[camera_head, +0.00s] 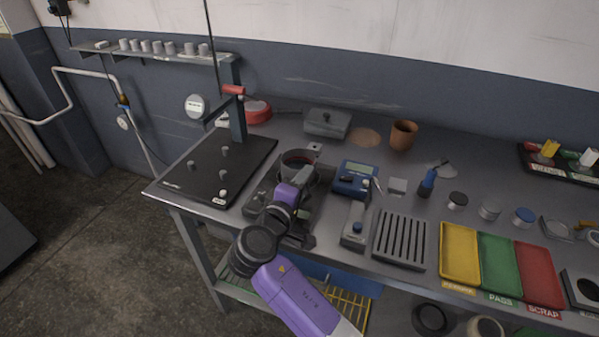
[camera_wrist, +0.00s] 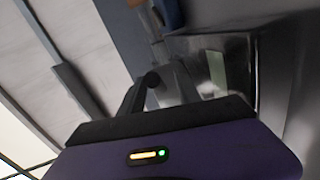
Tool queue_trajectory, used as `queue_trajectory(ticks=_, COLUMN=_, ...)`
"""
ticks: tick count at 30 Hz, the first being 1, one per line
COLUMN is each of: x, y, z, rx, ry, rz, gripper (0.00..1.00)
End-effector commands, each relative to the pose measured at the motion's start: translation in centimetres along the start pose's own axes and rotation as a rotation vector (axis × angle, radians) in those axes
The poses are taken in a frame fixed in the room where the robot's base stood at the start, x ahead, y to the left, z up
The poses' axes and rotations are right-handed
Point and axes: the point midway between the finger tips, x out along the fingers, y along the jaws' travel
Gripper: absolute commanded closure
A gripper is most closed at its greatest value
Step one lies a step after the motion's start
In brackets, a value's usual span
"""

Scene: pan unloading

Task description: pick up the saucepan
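A round, dark-rimmed metal pot (camera_head: 297,157), which looks like the saucepan, stands on a dark unit near the middle of the bench. My purple arm reaches over the front edge, and my gripper (camera_head: 306,177) is at the pot's near right side. The gripper hides part of the pot and any handle there. In the wrist view, the dark fingers of my gripper (camera_wrist: 160,88) point toward a shiny metal surface (camera_wrist: 212,65). A dark rounded piece shows by the fingers. I cannot tell whether they are open or hold it.
A black board with pegs (camera_head: 205,172) and an upright post are left. A blue meter (camera_head: 356,178) stands close right, with a slotted grey tray (camera_head: 401,240) nearer the front. A red round pan-like item (camera_head: 258,111) and a lidded grey box (camera_head: 327,123) are behind. Yellow, green and red trays lie right.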

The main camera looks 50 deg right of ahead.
Motion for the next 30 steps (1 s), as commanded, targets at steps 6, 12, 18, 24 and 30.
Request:
queue_trajectory(ticks=6, x=-0.04, y=0.02, z=-0.01, rx=0.000, ry=0.000, rz=0.000, gripper=0.92)
queue_trajectory(ticks=12, x=-0.05, y=0.01, z=-0.01, rx=0.000, ry=0.000, rz=0.000, gripper=1.00)
queue_trajectory(ticks=18, x=-0.06, y=0.00, z=-0.01, rx=0.000, ry=0.000, rz=0.000, gripper=1.00)
queue_trajectory(ticks=24, x=-0.07, y=-0.01, z=-0.02, rx=0.000, ry=0.001, rz=0.000, gripper=1.00)
queue_trajectory(ticks=30, x=-0.07, y=-0.01, z=-0.02, rx=0.000, ry=0.001, rz=0.000, gripper=1.00)
